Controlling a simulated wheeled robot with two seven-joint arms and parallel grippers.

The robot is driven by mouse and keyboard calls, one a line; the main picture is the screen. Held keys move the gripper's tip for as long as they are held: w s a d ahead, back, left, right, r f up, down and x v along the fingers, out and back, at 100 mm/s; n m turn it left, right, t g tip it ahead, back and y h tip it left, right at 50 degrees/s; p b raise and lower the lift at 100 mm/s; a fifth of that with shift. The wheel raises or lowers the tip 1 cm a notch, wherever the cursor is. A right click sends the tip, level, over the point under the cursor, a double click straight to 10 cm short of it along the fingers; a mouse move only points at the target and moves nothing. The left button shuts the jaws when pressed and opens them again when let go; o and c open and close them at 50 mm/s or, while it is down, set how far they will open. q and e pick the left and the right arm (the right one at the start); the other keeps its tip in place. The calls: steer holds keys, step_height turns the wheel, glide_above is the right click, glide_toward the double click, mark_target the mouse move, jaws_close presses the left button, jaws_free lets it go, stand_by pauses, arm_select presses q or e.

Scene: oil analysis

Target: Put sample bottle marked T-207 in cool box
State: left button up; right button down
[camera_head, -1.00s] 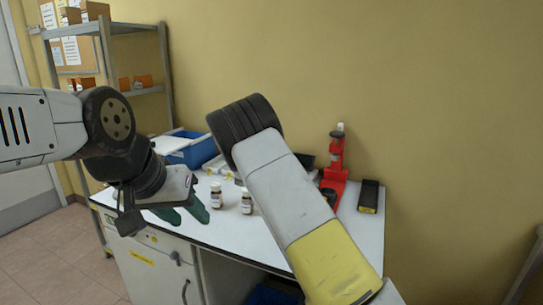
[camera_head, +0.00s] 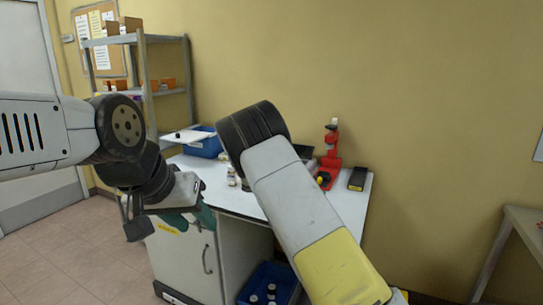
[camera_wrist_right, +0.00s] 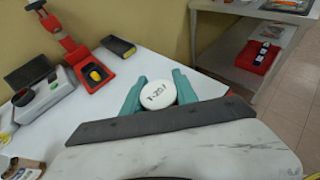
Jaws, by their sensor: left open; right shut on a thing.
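In the right wrist view my right gripper (camera_wrist_right: 158,98) is shut on a bottle, seen from above by its round white cap (camera_wrist_right: 157,94). The cap's black writing looks like T-207. In the head view my forearm hides this gripper and bottle. My left gripper (camera_head: 190,219) is open and empty, in front of the table's left front edge. A blue box (camera_head: 206,148) with a white lid-like panel (camera_head: 188,136) beside it stands at the table's back left; it looks like the cool box. A small bottle (camera_head: 231,175) stands on the table, partly near my right arm.
The white table (camera_head: 237,201) holds a red instrument (camera_head: 331,160) and a black-and-yellow device (camera_head: 357,179) at the right. A blue crate (camera_head: 287,277) with several bottles sits below. A metal shelf (camera_head: 148,85) stands at the left. Another table (camera_head: 525,222) stands at the right.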

steer(key=s+f+n+t+y, duration=0.1)
steer(key=s+f, duration=0.3)
steer(key=s, duration=0.4)
steer(key=s+f+n+t, duration=0.1)
steer(key=s+f, duration=0.4)
steer(key=s, duration=0.3)
step_height(320, 180, up, 12)
steer(key=w+n+t+y, duration=0.2)
steer(key=n+t+y, duration=0.3)
steer(key=n+y, duration=0.2)
steer(key=shift+d+f, duration=0.2)
steer(key=shift+d, duration=0.15)
